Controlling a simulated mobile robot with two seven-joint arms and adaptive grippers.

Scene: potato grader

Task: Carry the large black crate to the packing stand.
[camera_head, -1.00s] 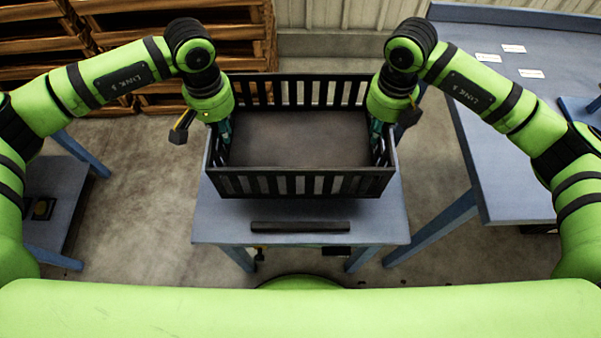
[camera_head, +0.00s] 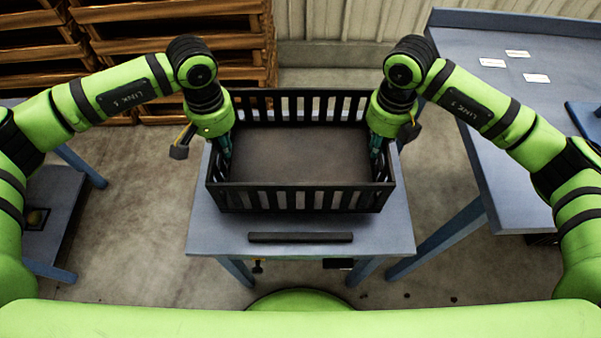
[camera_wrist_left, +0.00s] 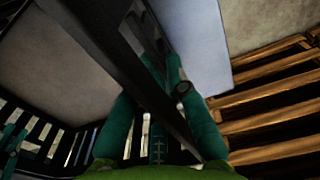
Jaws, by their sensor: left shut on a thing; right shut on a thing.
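The large black crate (camera_head: 300,199) is level and looks empty in the head view. It is over a small blue stand (camera_head: 215,235); I cannot tell whether its base touches the top. My left gripper (camera_head: 224,150) is shut on the crate's left end wall and my right gripper (camera_head: 376,148) on its right end wall. In the left wrist view, teal fingers of my left gripper (camera_wrist_left: 160,125) straddle the crate's slatted wall (camera_wrist_left: 125,65). Part of my right gripper (camera_wrist_left: 12,140) shows at the left edge.
A dark bar (camera_head: 300,237) lies on the stand in front of the crate. A larger blue table (camera_head: 500,130) with white labels stands to the right. Wooden pallets (camera_head: 180,30) are stacked at the back left. A low blue shelf (camera_head: 50,225) is at left.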

